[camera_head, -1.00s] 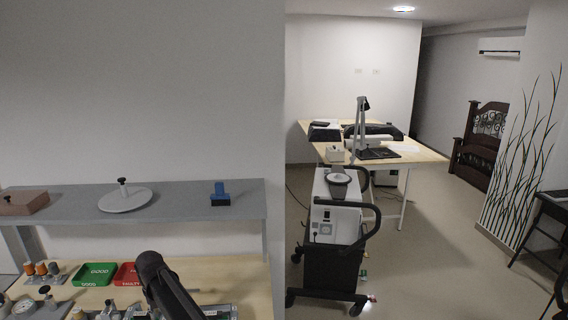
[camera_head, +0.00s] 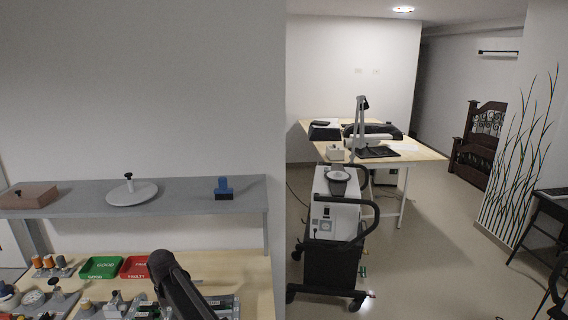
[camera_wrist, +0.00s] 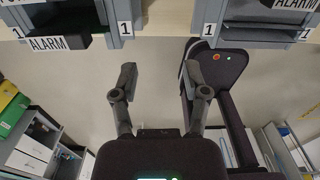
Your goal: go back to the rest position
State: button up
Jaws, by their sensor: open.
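My gripper (camera_wrist: 160,80) shows in the wrist view with its two fingers spread wide and nothing between them. Beyond it are open floor and the undersides of two grey units (camera_wrist: 72,22) with labels "1" and "ALARM" at the top edge. In the head view my dark arm rises at the lower middle over the wooden bench (camera_head: 240,275), in front of the grey shelf. My gripper is out of the head view. No object is seen held.
On the bench are a green tray (camera_head: 101,267), a red tray (camera_head: 134,267) and several small parts.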

jog(key=d+m, duration=0.3)
jog(key=d, duration=0.2)
jog(key=w+d+m, duration=0.1)
jog(key=d+m, duration=0.2)
jog(key=d, duration=0.2)
jog(key=d+m, duration=0.3)
jog(key=d, duration=0.3)
jog(key=shift+w+m, duration=0.2)
jog(key=shift+m, duration=0.2)
jog(key=s+d+m, duration=0.4)
jog(key=d+m, duration=0.5)
jog(key=d, duration=0.2)
jog(key=s+d+m, duration=0.3)
jog(key=d+m, duration=0.6)
jog(key=d, duration=0.3)
jog(key=s+d+m, duration=0.4)
jog(key=d+m, duration=0.6)
jog(key=d, duration=0.1)
jog(key=shift+s+d, duration=0.25)
jog(key=shift+s, duration=0.05)
jog(key=shift+a, duration=0.1)
